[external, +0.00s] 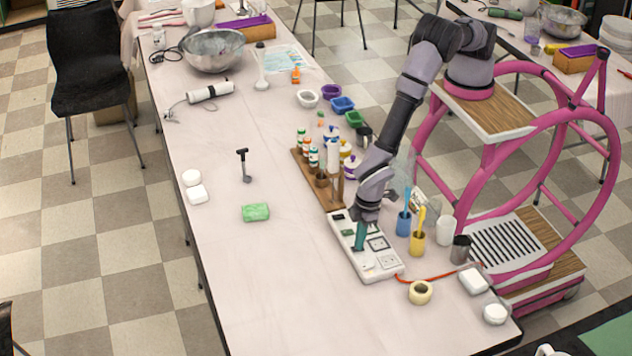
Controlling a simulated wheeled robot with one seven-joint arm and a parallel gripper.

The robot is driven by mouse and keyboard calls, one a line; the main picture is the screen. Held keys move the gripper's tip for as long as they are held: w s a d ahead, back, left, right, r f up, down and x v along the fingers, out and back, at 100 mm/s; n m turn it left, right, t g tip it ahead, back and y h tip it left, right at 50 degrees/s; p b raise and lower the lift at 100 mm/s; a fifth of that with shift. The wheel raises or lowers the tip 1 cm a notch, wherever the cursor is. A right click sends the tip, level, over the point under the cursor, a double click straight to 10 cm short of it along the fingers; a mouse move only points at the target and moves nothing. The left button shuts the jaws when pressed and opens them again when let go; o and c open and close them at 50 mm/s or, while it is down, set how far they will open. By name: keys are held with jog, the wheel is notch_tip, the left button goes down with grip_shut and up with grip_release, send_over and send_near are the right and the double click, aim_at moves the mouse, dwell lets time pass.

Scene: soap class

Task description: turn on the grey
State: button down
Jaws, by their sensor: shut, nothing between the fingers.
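A white panel like a power strip (386,273) lies near the right edge of the long table. It carries dark and green parts and socket-like squares. A grey switch cannot be made out clearly on it; part of the panel is hidden behind my gripper. My gripper (359,248) points down over the middle of the panel, with its teal fingers together and nothing between them. The fingertips are at or just above the panel's surface; I cannot tell whether they touch it.
A wooden rack with small bottles (327,191) stands just behind the panel. Blue (404,223) and yellow (417,243) cups stand to its right. A tape roll (420,292) and red cord lie in front. A green soap block (255,212) lies left; the table's front left is clear.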

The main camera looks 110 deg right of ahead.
aim_at(364, 248)
notch_tip(364, 248, up, 14)
jog(key=s, duration=0.1)
jog(key=shift+s, duration=0.35)
jog(key=shift+w, duration=0.1)
dwell(0.3)
jog(key=shift+w, duration=0.6)
jog(key=shift+d+f, duration=0.1)
jog(key=f, duration=0.4)
jog(key=w+f, duration=0.1)
jog(key=f, duration=0.9)
jog(key=shift+w, duration=0.35)
